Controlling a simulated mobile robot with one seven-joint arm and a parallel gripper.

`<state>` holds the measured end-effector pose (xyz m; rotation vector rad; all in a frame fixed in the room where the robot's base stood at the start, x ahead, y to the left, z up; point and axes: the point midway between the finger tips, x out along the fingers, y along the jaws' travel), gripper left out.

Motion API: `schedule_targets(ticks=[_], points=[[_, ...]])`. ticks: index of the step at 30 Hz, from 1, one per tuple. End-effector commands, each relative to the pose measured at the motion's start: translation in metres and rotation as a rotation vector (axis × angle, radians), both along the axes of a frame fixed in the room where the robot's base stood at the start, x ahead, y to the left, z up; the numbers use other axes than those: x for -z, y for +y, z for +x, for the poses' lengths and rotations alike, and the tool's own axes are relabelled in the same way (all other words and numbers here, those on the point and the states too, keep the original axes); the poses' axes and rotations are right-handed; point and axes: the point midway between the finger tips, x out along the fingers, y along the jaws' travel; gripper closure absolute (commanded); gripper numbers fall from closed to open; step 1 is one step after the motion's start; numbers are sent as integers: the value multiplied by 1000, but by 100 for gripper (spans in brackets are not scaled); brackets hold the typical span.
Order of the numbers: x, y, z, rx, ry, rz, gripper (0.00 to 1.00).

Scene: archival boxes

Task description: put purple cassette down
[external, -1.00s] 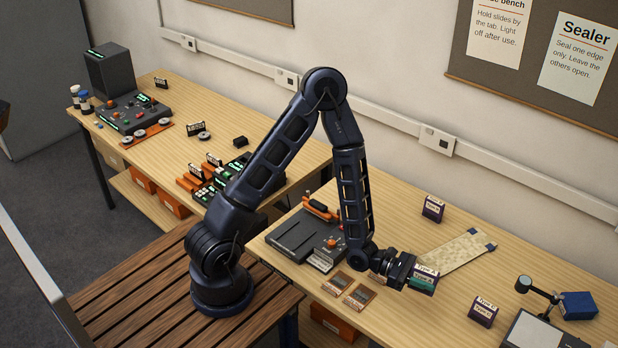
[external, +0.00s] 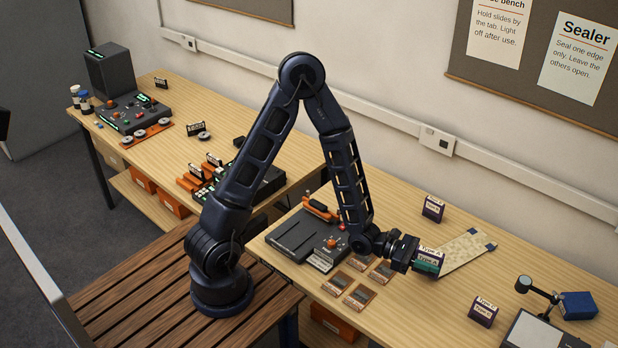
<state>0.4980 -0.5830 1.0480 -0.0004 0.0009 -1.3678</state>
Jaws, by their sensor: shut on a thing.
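The purple cassette (external: 429,250) is a small dark purple box with a white "Type A" label, at the right of the arm in the external view. My gripper (external: 419,262) is shut on it from the left, and a teal patch shows at the grip. The cassette is close over the bench, beside the near end of a pale speckled strip (external: 468,247). I cannot tell whether its underside touches the bench.
A similar purple box (external: 433,208) stands behind, and another, labelled "Type C" (external: 483,312), stands front right. Several brown slides (external: 359,298) lie left of my gripper, beside a dark device (external: 308,240). Bare bench (external: 430,310) lies in front.

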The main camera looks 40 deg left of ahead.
Motion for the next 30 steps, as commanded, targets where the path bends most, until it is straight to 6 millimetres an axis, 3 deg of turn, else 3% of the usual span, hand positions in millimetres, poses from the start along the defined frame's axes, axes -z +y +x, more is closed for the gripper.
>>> schedule_targets(ticks=[5, 14, 21, 30], points=[[1, 30, 57, -101, 2, 0, 100], [3, 108, 164, -304, 7, -3, 100], [4, 186, 237, -460, 10, -5, 100], [6, 296, 308, -650, 14, -6, 100]])
